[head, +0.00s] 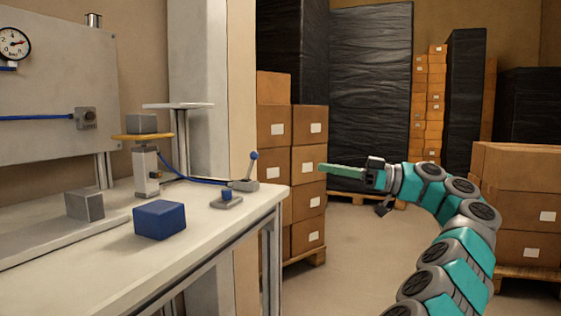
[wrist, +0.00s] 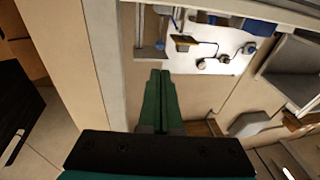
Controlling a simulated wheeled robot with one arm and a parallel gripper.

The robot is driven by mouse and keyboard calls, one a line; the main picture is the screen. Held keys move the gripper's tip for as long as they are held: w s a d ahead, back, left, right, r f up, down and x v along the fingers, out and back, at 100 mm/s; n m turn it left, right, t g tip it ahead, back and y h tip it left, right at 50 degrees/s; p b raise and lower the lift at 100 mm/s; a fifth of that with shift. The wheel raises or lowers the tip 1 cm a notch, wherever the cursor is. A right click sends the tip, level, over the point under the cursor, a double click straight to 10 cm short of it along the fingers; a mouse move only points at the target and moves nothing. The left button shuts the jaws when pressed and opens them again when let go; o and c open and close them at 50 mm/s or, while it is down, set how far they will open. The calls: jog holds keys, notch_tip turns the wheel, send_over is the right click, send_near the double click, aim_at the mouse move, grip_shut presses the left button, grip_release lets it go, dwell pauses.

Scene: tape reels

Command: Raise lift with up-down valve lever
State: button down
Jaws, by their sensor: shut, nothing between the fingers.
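A valve lever (head: 251,168) with a blue knob stands upright on a grey base near the right end of the white workbench (head: 215,222). A blue hose runs from it to the lift (head: 146,172), a pale column with a yellow platform (head: 128,137) bearing a grey block (head: 141,123). The yellow platform also shows in the wrist view (wrist: 184,41). My gripper (head: 322,167) has green fingers held together, empty, in the air right of the bench and apart from the lever. The shut fingertips show in the wrist view (wrist: 160,73).
A low blue-knobbed part (head: 226,200), a blue block (head: 160,220) and a grey cube (head: 84,205) are on the bench. A white-topped stand (head: 178,105) is behind the lift. Stacked cartons (head: 306,160) stand behind my gripper. Floor between bench and arm is clear.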

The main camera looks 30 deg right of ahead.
dwell(0.3)
jog(key=b, duration=0.2)
send_near(251, 165)
jog(key=w+a+r, duration=0.3)
jog(key=shift+w+a+r, duration=0.1)
jog(key=shift+w+a, duration=0.1)
jog(key=shift+w, duration=0.05)
jog(key=shift+a, duration=0.1)
dwell(0.3)
